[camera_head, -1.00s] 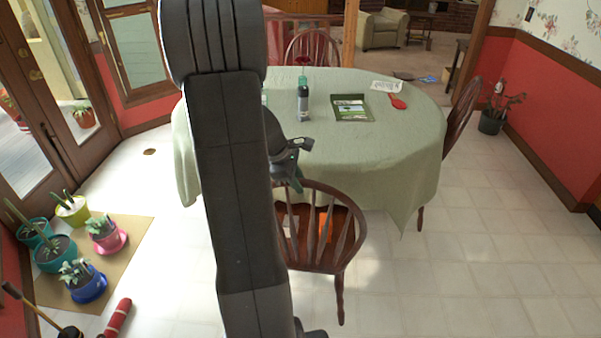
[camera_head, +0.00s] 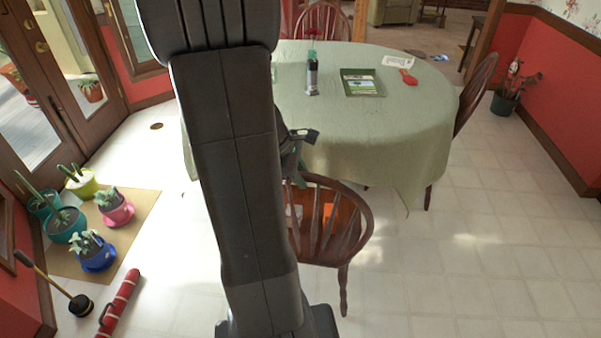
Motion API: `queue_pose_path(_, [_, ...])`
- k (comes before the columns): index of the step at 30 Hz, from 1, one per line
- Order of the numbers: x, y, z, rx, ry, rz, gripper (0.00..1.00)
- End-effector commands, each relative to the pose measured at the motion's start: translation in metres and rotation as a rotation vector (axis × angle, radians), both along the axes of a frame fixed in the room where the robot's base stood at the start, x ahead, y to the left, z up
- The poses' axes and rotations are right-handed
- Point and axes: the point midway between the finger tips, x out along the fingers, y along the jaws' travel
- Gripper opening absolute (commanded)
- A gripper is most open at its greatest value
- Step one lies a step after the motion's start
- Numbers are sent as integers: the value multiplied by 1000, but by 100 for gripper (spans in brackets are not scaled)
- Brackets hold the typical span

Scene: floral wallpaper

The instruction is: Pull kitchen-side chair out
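A dark brown wooden spindle-back chair (camera_head: 357,231) stands at the near side of the table, with its backrest toward me. Its left part is hidden behind my arm. Something orange shows through its spindles. My gripper (camera_head: 297,160) is at the top left of the chair's backrest, partly hidden by my arm. I cannot tell whether its fingers are open, shut or touching the rail. Another chair (camera_head: 322,17) stands at the far side of the table, and a third chair (camera_head: 477,88) stands at the right side.
The table (camera_head: 415,140) has a pale green cloth, with a bottle (camera_head: 312,76), a green tray (camera_head: 361,83) and a red spoon-like item (camera_head: 408,77) on it. Potted plants (camera_head: 97,252) and a red roll (camera_head: 120,299) lie at left. Tiled floor at the right is clear.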

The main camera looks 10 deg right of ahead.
Motion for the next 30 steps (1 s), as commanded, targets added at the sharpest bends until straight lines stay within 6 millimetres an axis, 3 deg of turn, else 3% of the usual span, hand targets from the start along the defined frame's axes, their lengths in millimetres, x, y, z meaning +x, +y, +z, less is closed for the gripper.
queue_pose_path(1, [-1,0,-1,0,3,-1,34])
queue_pose_path(3, [-1,0,-1,0,2,-1,44])
queue_pose_path(14, [1,2,6,-1,-3,1,44])
queue_pose_path(30, [-3,48,103,2,-3,3,44])
